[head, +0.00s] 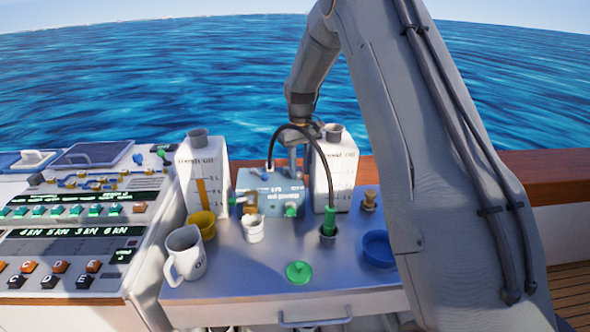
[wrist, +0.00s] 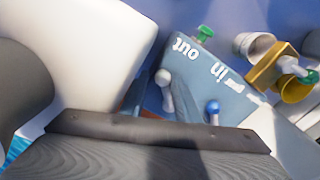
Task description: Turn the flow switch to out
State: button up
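A blue box (head: 272,187) stands at the back of the grey table, between two white canisters. In the wrist view its top (wrist: 205,80) carries the upside-down words "out" and "in". Near "out" a small stalk has a pale knob (wrist: 165,78); near "in" another has a blue knob (wrist: 212,107). I cannot tell how these belong to the flow switch or which way it is set. My gripper (head: 292,160) points down just above the box; contact is unclear.
Canisters (head: 202,180) and (head: 338,172) flank the box closely. A black hose (head: 316,148) arches in front of my gripper. A mug (head: 184,254), a yellow cup (head: 203,222), a white cup (head: 253,229), a green disc (head: 299,272) and a blue bowl (head: 378,248) stand nearer.

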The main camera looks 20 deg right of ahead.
jog(key=shift+o, duration=0.6)
jog(key=shift+s, duration=0.1)
jog(key=shift+a, duration=0.1)
jog(key=shift+r, duration=0.15)
notch_tip(320, 180, up, 8)
jog(key=p, duration=0.4)
